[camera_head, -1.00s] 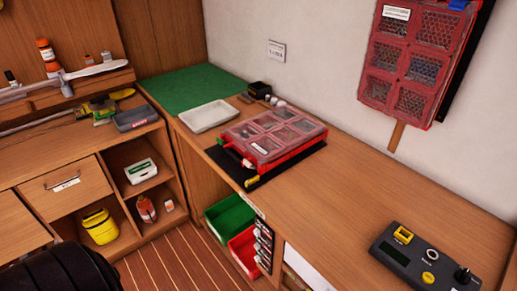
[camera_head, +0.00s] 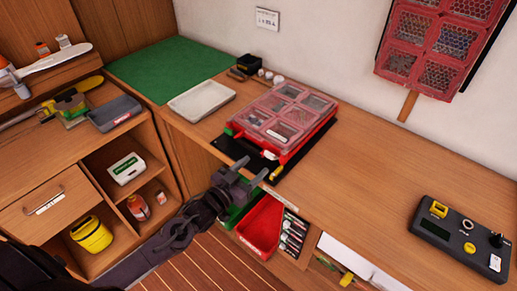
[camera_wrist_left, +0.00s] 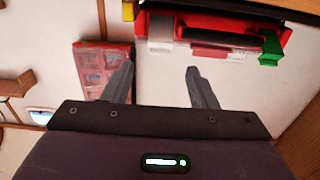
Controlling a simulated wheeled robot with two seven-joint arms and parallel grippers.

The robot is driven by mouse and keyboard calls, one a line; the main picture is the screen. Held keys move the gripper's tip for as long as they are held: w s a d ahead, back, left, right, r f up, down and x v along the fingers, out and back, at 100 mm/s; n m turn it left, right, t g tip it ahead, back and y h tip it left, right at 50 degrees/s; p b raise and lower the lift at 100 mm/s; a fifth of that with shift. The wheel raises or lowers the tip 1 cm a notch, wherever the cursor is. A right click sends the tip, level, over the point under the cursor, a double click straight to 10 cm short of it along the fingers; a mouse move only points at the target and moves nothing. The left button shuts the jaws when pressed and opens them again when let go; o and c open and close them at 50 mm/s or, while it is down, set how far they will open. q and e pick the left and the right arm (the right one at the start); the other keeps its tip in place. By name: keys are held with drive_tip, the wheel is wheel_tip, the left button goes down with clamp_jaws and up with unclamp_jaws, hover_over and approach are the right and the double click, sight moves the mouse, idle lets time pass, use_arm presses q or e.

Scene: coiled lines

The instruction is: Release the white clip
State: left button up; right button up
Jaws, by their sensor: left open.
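The red case (camera_head: 285,118) with clear lid windows lies on a black mat on the bench. In the left wrist view its front edge (camera_wrist_left: 215,22) spans the top. The white clip (camera_wrist_left: 160,30) is on that edge, with a green clip (camera_wrist_left: 270,46) at the other end; the white clip shows small in the head view (camera_head: 270,155). My left gripper (camera_head: 252,168) is open and empty just in front of the case's front edge. In the wrist view the open fingers (camera_wrist_left: 160,67) point toward the white clip, apart from it. My right gripper is not in view.
A yellow piece (camera_head: 276,173) lies at the mat's front edge. A white tray (camera_head: 201,101) stands left of the case. A red bin (camera_head: 262,225) sits below the bench edge. A control box (camera_head: 462,236) is at right; bench between is clear.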

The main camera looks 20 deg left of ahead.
sight(268, 154)
use_arm(q)
drive_tip(key=p+x, duration=0.1)
drive_tip(key=x, duration=0.6)
drive_tip(key=shift+w+d+p, duration=0.15)
drive_tip(key=shift+w+p, duration=0.15)
drive_tip(key=shift+w, duration=0.05)
